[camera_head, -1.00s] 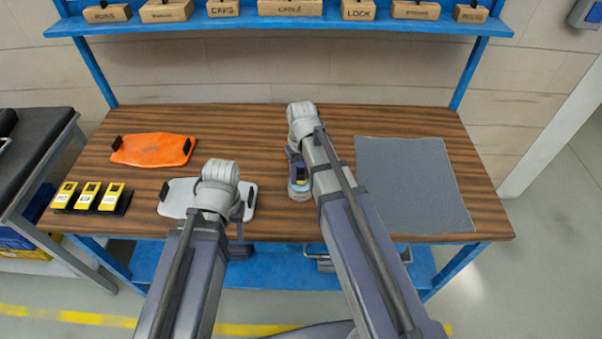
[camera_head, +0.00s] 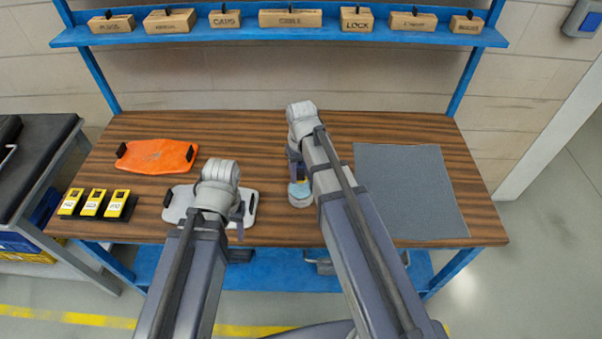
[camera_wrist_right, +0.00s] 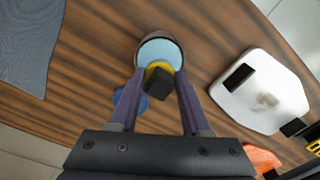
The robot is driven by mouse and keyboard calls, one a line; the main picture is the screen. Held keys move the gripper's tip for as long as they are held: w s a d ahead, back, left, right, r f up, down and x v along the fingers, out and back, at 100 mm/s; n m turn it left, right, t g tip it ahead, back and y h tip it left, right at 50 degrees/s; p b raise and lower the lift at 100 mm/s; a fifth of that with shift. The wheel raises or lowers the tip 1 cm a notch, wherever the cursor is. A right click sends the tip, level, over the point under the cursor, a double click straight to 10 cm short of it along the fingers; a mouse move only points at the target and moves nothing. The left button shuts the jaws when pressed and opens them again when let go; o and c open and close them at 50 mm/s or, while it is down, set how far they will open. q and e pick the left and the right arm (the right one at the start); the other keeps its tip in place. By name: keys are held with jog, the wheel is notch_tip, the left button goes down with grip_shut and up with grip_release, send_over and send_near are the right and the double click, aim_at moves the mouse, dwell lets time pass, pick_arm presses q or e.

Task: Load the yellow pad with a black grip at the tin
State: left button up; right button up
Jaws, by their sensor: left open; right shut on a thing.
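The tin (camera_head: 300,197) is a small round grey container with a light blue inside, standing on the wooden bench. It also shows in the right wrist view (camera_wrist_right: 160,50). My right gripper (camera_head: 297,172) is shut on the black grip (camera_wrist_right: 158,83) of the yellow pad (camera_wrist_right: 157,68). The pad overlaps the tin's near edge in the wrist view; I cannot tell if they touch. My left gripper (camera_head: 238,218) is open and empty, by the right end of a white plate with black handles (camera_head: 180,203).
An orange plate (camera_head: 158,155) lies at the back left. Several yellow devices (camera_head: 94,203) sit in a black holder at the front left. A grey mat (camera_head: 410,190) covers the right side. A blue thing (camera_wrist_right: 128,96) is partly hidden beside my right gripper. Labelled boxes (camera_head: 290,18) line the shelf.

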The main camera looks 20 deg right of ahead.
jog(key=shift+r+p, duration=1.4)
jog(key=shift+r, duration=0.3)
jog(key=shift+f, duration=0.1)
